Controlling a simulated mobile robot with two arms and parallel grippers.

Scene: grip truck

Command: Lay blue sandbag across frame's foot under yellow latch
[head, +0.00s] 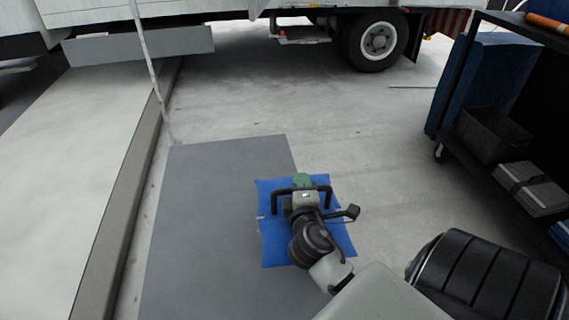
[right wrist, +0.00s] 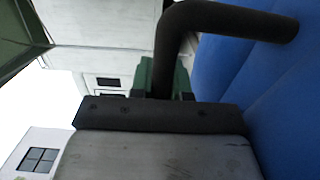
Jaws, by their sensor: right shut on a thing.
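The blue sandbag (head: 274,243) shows in the head view below the middle, with black handle loops on it. My right gripper (head: 302,185) is over the bag and shut on its black handle. In the right wrist view the handle (right wrist: 235,18) curves across the jaws, beside the blue cloth of the sandbag (right wrist: 285,85). The gripper and forearm hide the middle of the bag. How high the bag is above the ground is hard to tell. No yellow latch or frame's foot can be made out. My left gripper is not in view.
A flat grey mat (head: 205,215) lies on the concrete below and left of the bag. A thin pale pole (head: 150,62) rises at its far left corner. A kerb (head: 128,200) runs along the left. A dark shelf cart (head: 470,160) stands right. A truck (head: 330,12) is behind.

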